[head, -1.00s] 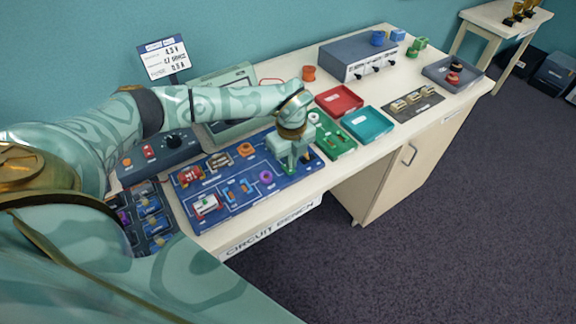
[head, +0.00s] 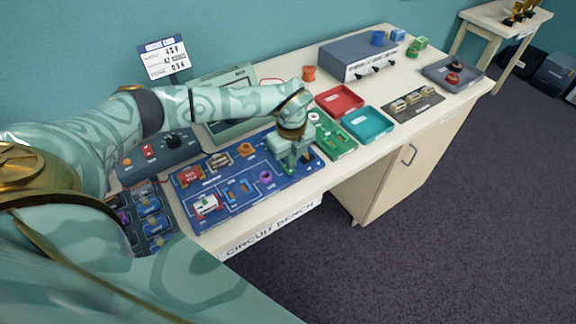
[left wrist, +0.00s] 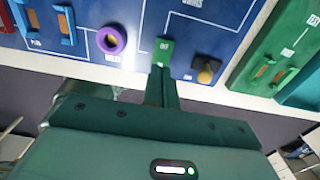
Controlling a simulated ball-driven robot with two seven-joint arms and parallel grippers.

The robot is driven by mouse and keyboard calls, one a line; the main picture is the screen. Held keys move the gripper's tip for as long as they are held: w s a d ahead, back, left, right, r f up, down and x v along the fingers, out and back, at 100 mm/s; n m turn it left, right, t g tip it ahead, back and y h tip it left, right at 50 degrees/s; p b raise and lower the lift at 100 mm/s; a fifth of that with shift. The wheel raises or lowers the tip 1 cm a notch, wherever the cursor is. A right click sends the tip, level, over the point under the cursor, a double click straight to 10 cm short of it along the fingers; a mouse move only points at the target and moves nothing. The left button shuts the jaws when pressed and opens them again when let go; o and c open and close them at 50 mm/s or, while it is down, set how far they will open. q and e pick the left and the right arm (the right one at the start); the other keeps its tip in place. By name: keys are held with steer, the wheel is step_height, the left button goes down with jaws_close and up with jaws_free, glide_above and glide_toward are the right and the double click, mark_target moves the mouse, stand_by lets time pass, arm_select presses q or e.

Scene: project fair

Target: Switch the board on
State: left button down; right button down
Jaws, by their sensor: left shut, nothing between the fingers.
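The blue circuit board (head: 235,212) lies on the bench and carries several coloured parts. My left gripper (head: 291,170) is shut and empty, pointing down at the board's right part. In the left wrist view the shut fingertips (left wrist: 163,72) are at the near end of a small green labelled piece (left wrist: 165,48) on the board (left wrist: 215,30). I cannot tell whether they touch it. A dark knob with a brass-coloured base (left wrist: 206,72) sits just right of the fingers, and a purple ring (left wrist: 111,40) lies to their left. My right gripper is not in view.
A green tray (head: 338,146) is close on the right of the gripper, with red (head: 339,101) and teal (head: 367,124) trays beyond. A grey control box (head: 160,150) stands behind the board's left. A display sign (head: 164,58) stands at the back.

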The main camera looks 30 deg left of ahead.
mark_target(291, 171)
arm_select(q)
steer(key=shift+f+b, duration=0.4)
steer(key=shift+f, duration=0.5)
steer(key=shift+r, duration=0.1)
step_height(291, 171, up, 7)
steer(key=p, duration=0.6)
steer(key=shift+p, duration=0.3)
stand_by(0.4)
